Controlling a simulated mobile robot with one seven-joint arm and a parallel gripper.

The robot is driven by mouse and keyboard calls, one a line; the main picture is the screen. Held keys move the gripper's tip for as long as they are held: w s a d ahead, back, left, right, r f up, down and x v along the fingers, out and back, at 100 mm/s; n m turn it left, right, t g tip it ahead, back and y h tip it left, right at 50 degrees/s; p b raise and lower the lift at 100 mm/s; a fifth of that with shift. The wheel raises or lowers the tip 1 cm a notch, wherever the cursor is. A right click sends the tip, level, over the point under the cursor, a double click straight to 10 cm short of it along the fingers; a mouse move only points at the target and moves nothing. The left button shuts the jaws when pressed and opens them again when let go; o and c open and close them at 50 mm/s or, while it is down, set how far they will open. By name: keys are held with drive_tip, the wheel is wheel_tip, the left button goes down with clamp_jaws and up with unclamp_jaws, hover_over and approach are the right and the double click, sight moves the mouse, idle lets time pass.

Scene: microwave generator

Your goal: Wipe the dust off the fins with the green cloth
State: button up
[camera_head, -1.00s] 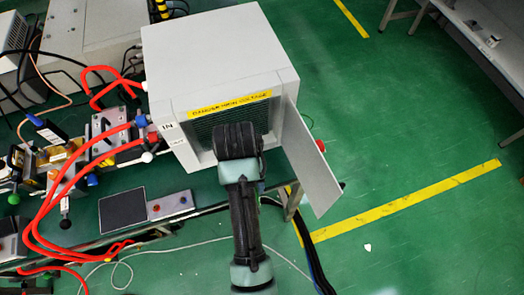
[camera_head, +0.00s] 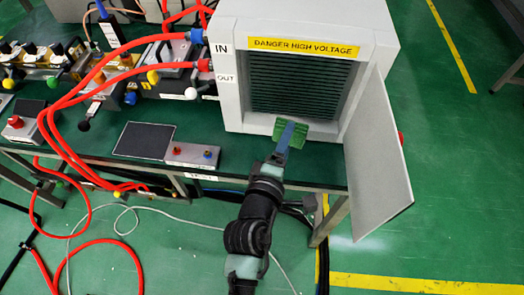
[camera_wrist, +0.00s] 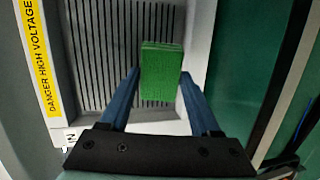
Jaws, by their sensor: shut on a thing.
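My gripper (camera_head: 287,138) is at the lower front of the open cabinet (camera_head: 228,101). It is shut on the green cloth (camera_head: 302,137), a thick folded pad. In the wrist view the cloth (camera_wrist: 161,72) sits between my two blue fingers (camera_wrist: 160,95), in front of the fins. The dark slatted fins (camera_head: 300,84) fill the recess behind the cloth; in the wrist view the fins (camera_wrist: 110,45) show as dark lines on grey. I cannot tell whether the cloth touches them. No dust can be made out on the fins at this size.
The cabinet's door (camera_head: 377,150) stands open at the right. A yellow "DANGER HIGH VOLTAGE" label (camera_head: 303,48) is above the opening. Red hoses (camera_head: 110,70) run to the cabinet's left side. A black pad (camera_head: 145,139) and a small button box (camera_head: 192,155) lie on the bench at left.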

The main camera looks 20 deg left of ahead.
sight(284, 121)
drive_tip(key=w+a+n+t+y+b, duration=0.1)
drive_tip(key=w+a+n+y+b, duration=0.1)
drive_tip(key=a, duration=0.4)
drive_tip(key=shift+w+r+t+y, duration=0.35)
drive_tip(key=shift+w+y, duration=0.35)
drive_tip(key=shift+y, duration=0.2)
drive_tip(key=shift+x, duration=0.95)
drive_tip(key=shift+d+r+p, duration=0.15)
drive_tip(key=shift+r+p, duration=0.05)
drive_tip(key=shift+p, duration=0.5)
drive_tip(key=d+p, duration=0.1)
drive_tip(key=p, duration=0.2)
drive_tip(key=d+p, duration=0.1)
drive_tip(key=p, duration=0.2)
drive_tip(key=shift+w+d, duration=0.35)
drive_tip(key=shift+w, duration=0.05)
drive_tip(key=shift+d+p, duration=0.3)
drive_tip(key=shift+p, duration=0.35)
drive_tip(key=shift+d+f, duration=0.1)
drive_tip(key=shift+f, duration=0.1)
